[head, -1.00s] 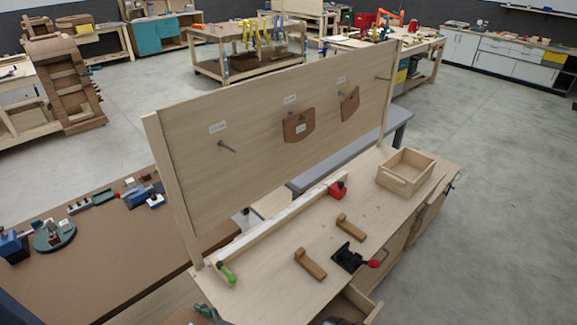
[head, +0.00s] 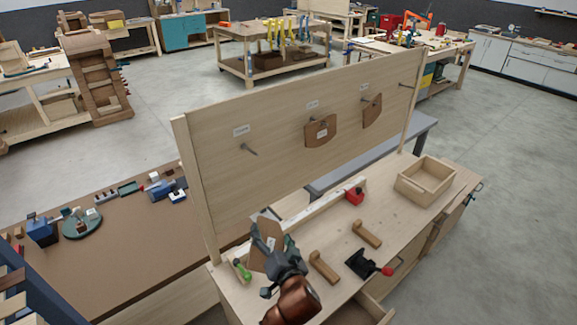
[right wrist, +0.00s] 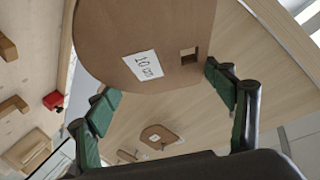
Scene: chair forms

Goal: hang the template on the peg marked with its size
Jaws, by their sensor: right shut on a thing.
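My right gripper (head: 283,258) is shut on a brown wooden template (head: 262,238), held raised in front of the board's lower left part. In the right wrist view the template (right wrist: 150,25) sits between the fingers, with a white size label whose writing I cannot read surely and a small square hole. The upright pegboard (head: 215,185) has an empty left peg (head: 249,150) under a label (head: 241,131). A template (head: 320,132) hangs from the middle peg and another (head: 372,111) farther right. A far-right peg (head: 406,86) is bare. These board labels are too small to read. My left gripper is out of view.
An open wooden box (head: 425,182) stands at the right. Space before the board's upper left is clear.

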